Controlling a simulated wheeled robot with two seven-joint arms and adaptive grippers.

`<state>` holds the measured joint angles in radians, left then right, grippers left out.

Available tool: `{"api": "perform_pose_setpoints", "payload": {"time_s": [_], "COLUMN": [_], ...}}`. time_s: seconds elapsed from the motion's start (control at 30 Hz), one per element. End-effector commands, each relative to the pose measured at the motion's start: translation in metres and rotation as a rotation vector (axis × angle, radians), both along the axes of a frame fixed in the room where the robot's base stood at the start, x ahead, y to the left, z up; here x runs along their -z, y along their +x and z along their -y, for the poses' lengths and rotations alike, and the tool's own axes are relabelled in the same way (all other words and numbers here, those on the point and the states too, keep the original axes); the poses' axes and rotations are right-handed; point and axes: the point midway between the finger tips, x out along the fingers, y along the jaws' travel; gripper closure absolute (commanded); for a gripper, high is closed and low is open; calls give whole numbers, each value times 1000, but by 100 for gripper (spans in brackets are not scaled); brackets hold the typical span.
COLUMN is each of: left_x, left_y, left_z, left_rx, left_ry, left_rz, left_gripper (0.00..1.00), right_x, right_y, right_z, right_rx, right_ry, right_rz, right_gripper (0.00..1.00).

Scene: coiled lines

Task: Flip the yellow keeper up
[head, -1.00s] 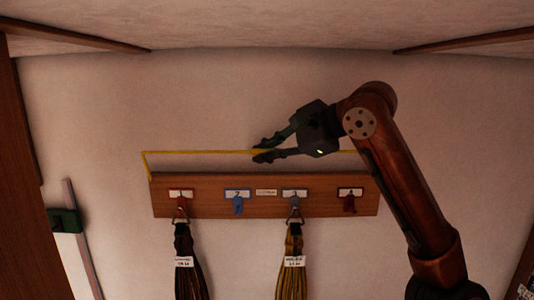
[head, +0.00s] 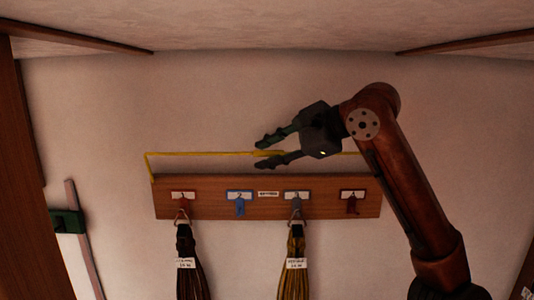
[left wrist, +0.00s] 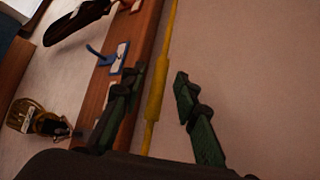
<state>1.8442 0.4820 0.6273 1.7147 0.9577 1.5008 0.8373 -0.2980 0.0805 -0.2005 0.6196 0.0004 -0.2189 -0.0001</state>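The yellow keeper (head: 200,154) is a thin bar running level just above the wooden hook board (head: 268,212) in the head view, with a bent end at the left. My left gripper (head: 262,152) is at the bar's middle, its fingers spread apart. In the left wrist view the keeper (left wrist: 157,90) passes between the two open fingers (left wrist: 161,72), with a gap visible on the right finger's side. I cannot tell whether the left finger touches it. My right gripper is not in view.
The board carries red, blue, grey and dark red hooks. A green clamp-like thing (head: 68,222) is on a rail at the left. The wall above is clear.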

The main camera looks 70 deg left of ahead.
Motion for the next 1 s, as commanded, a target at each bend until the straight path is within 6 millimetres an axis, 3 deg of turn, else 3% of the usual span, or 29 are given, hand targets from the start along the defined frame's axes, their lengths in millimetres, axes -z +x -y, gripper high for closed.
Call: {"api": "perform_pose_setpoints", "payload": {"time_s": [0.17, 0.6, 1.0], "left_x": [-10, -49, -56], "left_y": [10, 54, 64], "left_z": [13, 73, 85], "left_rx": [3, 1, 1], "left_ry": [2, 2, 2], "left_rz": [-1, -1, -1], "left_gripper": [72, 72, 72], "right_x": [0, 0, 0], "right_y": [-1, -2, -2], "right_z": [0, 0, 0], "right_rx": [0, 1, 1], "right_ry": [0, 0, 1], "right_rz": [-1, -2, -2], "right_gripper": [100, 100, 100]}}
